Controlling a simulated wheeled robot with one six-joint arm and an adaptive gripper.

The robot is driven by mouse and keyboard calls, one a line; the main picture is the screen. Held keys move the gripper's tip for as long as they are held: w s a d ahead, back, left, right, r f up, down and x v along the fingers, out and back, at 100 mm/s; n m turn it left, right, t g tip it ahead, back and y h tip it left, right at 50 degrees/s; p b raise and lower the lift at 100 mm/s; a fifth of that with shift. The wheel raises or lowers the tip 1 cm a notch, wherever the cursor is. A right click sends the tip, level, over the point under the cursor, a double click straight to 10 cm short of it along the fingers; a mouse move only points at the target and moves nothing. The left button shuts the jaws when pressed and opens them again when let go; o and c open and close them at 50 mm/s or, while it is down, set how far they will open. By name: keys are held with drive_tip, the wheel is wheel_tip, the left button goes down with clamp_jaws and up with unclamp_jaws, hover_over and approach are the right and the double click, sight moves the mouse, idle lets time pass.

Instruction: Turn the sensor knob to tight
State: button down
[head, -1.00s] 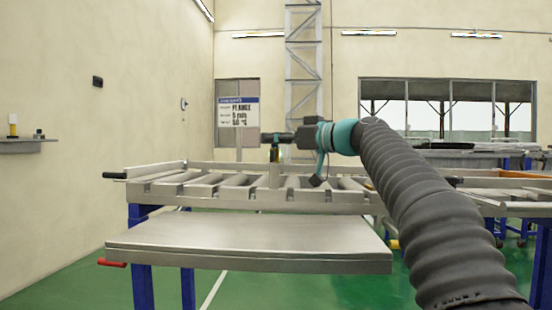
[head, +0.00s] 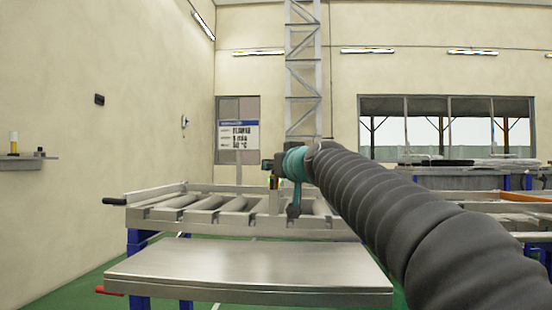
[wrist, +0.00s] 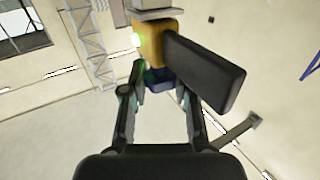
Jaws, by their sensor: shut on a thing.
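The knob's setting cannot be read.
A black bar (wrist: 206,72) sticks out beside the sensor, close to the right finger. In the head view, the roller table (head: 170,214) stands behind a flat metal lid (head: 245,268). A sign (head: 238,134) stands behind. A small wall shelf (head: 25,162) is at left.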

drive_tip(key=shift+m+t+h+p, duration=0.45)
drive_tip(key=shift+h+p, duration=0.45)
drive_tip(key=shift+p, duration=0.3)
drive_tip(key=c, duration=0.9)
unclamp_jaws()
drive_tip(key=shift+o, duration=0.2)
drive_tip(key=v, duration=1.2)
